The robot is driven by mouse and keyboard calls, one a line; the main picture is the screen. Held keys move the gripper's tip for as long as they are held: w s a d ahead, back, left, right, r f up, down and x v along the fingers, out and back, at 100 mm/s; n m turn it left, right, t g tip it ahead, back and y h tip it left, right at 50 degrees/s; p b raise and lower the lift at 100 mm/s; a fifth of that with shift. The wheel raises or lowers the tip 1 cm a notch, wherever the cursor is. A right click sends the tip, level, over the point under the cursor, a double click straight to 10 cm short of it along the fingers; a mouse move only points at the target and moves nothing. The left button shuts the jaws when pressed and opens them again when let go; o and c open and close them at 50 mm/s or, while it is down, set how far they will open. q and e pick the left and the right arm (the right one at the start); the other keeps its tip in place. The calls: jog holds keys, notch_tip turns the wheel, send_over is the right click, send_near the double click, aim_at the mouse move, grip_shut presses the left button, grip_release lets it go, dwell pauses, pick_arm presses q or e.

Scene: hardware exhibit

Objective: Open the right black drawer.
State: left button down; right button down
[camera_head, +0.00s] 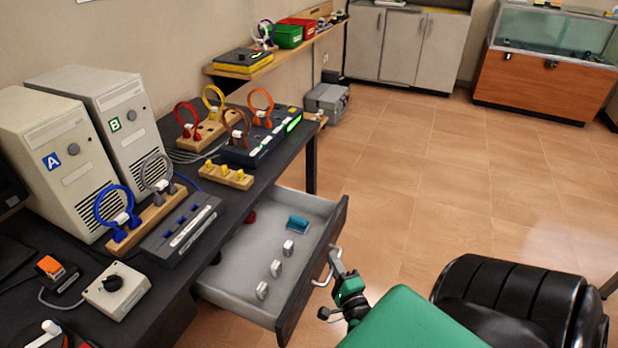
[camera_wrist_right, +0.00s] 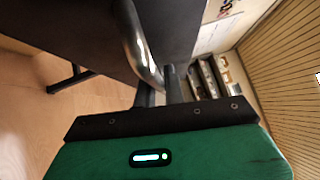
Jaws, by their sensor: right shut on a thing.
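The right black drawer (camera_head: 312,285) is pulled out from under the black desk, and its grey inside shows. It holds a few small white-and-grey parts (camera_head: 276,268), a teal block (camera_head: 298,223) and a red item near the back. My right gripper (camera_head: 335,262) is shut on the silver bar handle (camera_head: 321,273) at the drawer's front. In the right wrist view the handle (camera_wrist_right: 142,50) runs down between the two fingers (camera_wrist_right: 158,88). My left gripper does not show in the head view.
The black desk (camera_head: 190,258) carries two computer towers (camera_head: 60,160), cable racks and a switch box (camera_head: 117,290). A black padded chair seat (camera_head: 510,300) stands at the lower right. Open tiled floor (camera_head: 430,200) lies right of the drawer.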

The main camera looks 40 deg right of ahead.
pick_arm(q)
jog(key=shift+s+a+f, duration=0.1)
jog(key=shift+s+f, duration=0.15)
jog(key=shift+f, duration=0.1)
pick_arm(e)
jog(key=s+d, duration=0.3)
jog(key=s, duration=0.5)
jog(key=shift+s+d, duration=0.25)
jog(key=shift+s, duration=0.1)
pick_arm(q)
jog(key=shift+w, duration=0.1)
pick_arm(e)
jog(key=c, duration=1.8)
grip_release()
jog(key=shift+o, duration=0.2)
